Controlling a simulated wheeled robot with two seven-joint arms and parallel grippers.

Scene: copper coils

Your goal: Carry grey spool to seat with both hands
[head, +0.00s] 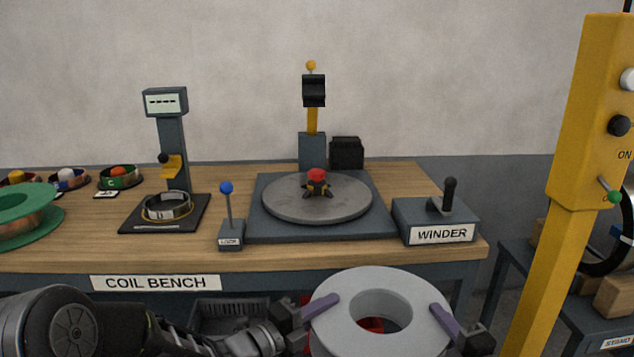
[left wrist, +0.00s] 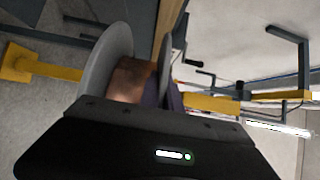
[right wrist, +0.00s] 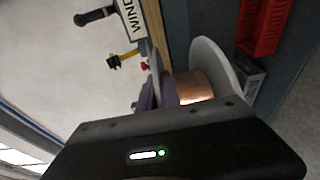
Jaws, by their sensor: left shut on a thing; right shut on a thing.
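The grey spool (head: 375,279) is in front of the bench in the head view, its flange facing up and its round centre hole open. Its flanges and copper winding show in the left wrist view (left wrist: 107,66) and the right wrist view (right wrist: 218,62). My left gripper (head: 322,305) is shut on the spool's left side. My right gripper (head: 441,317) is shut on its right side. A grey round plate (head: 285,208) with a red-topped clamp (head: 316,180) at its centre lies empty on the winder base, behind the spool.
The winder control box (head: 433,217) with a black lever stands right of the plate. A blue-knobbed lock lever (head: 227,203) stands left. A green spool (head: 28,198) lies at the bench's left. A yellow post (head: 555,230) rises close on the right.

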